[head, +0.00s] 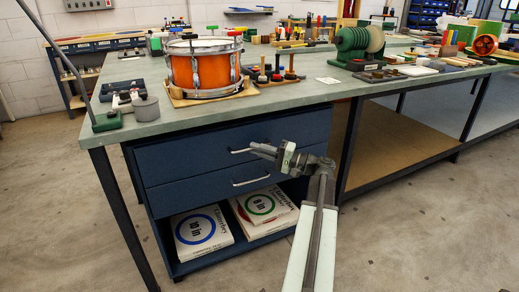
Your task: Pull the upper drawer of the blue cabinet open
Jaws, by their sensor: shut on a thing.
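The blue cabinet (158,245) stands under the workbench. Its upper drawer (185,155) has a silver bar handle (238,151), and its front looks about flush with the lower drawer (190,195) below. My gripper (256,148) reaches in from the right and is shut on the right part of the upper handle, which its jaws partly hide. The lower drawer's handle (251,182) is free, just below my gripper.
Flat boxes with ring prints (203,232) lie in the cabinet's open bottom shelf. The bench top (300,97) above carries an orange drum (202,68), mallets and a green grinder (358,45). The floor in front is clear.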

